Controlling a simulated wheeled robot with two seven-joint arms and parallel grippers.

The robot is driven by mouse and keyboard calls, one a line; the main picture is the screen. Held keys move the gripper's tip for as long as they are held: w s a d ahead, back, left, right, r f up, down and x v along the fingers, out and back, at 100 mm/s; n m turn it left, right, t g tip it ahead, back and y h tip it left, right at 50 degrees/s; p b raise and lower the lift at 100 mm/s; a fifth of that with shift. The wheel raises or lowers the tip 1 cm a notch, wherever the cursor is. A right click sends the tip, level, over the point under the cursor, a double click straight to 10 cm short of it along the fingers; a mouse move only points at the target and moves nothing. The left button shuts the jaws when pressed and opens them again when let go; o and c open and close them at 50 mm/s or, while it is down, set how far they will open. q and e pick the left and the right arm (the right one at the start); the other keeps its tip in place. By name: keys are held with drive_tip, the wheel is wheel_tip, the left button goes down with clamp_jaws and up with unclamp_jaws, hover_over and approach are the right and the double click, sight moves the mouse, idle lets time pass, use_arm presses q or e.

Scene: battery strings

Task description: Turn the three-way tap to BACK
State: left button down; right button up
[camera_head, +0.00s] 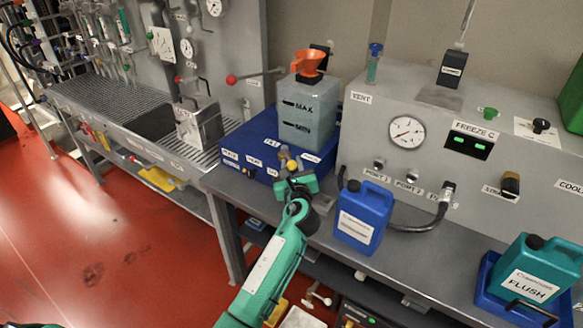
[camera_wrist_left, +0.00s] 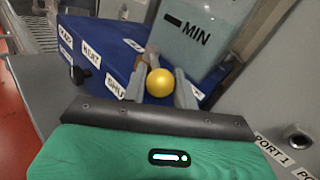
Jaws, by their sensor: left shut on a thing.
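The three-way tap's yellow ball knob (camera_wrist_left: 160,83) sits between the two grey fingers of my left gripper (camera_wrist_left: 161,88) in the wrist view. In the head view my left gripper (camera_head: 288,170) is at the front of the blue box (camera_head: 238,142), shut on the tap knob (camera_head: 291,164). The fingers and wrist hide most of the tap body. My right gripper is not in view.
A blue jug (camera_head: 362,212) stands close right of my left wrist. A grey gauge panel (camera_head: 460,185) is behind it. A teal FLUSH jug (camera_head: 530,268) sits at the right.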

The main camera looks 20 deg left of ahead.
use_arm(q)
drive_tip(key=c, duration=1.1)
unclamp_jaws()
drive_tip(key=shift+w+d, duration=0.1)
drive_tip(key=shift+c, duration=0.2)
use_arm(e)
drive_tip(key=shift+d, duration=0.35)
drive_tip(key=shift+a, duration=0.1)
use_arm(q)
drive_tip(key=shift+s+d, duration=0.1)
drive_tip(key=shift+s, duration=0.3)
drive_tip(key=b+v, duration=0.2)
drive_tip(key=v, duration=1.1)
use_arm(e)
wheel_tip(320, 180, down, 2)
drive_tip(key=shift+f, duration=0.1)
